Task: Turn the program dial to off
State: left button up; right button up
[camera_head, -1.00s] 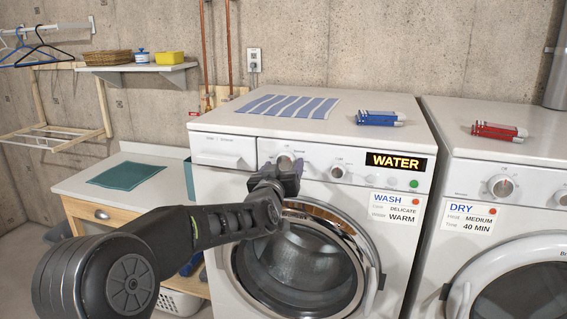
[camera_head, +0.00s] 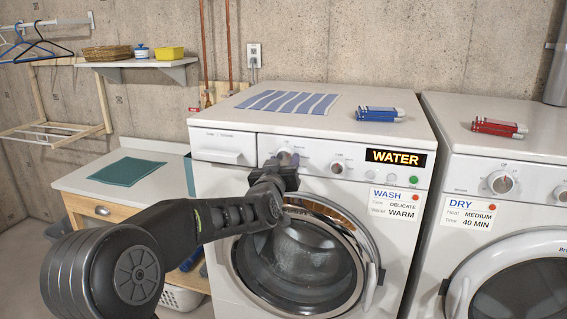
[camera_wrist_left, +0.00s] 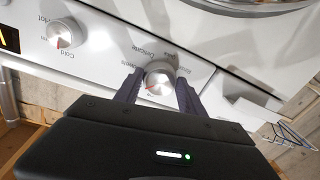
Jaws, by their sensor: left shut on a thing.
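The program dial (camera_head: 287,157) is the large silver knob on the washer's front panel, partly hidden behind my gripper in the head view. In the left wrist view the dial (camera_wrist_left: 159,78) shows its face with a red mark at its edge, and printed labels such as "Delicate" around it. My left gripper (camera_head: 281,165) is at the panel. Its two fingers (camera_wrist_left: 158,90) stand on either side of the dial, shut on it. Which label the red mark meets is hard to read. My right gripper is not in view.
The water temperature knob (camera_head: 337,167) sits right of the dial, then the lit WATER display (camera_head: 396,158). The washer (camera_head: 210,180) has a round door (camera_head: 300,262) below. A dryer (camera_head: 480,200) stands right. A bench with a green cloth (camera_head: 127,171) stands left.

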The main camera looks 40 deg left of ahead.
pick_arm(q)
jog(key=shift+c, duration=0.9)
jog(key=shift+f, duration=0.1)
jog(key=shift+n+b, duration=0.8)
jog(key=shift+b, duration=0.2)
jog(key=shift+n+b, duration=0.95)
jog(key=shift+n, duration=0.05)
jog(key=shift+n+h+b, duration=0.3)
jog(key=shift+n+b, duration=0.45)
jog(key=shift+n, duration=0.45)
jog(key=shift+r+n+b, duration=0.2)
jog(key=shift+n+b, duration=0.35)
jog(key=shift+n, duration=0.85)
jog(key=shift+g, duration=0.3)
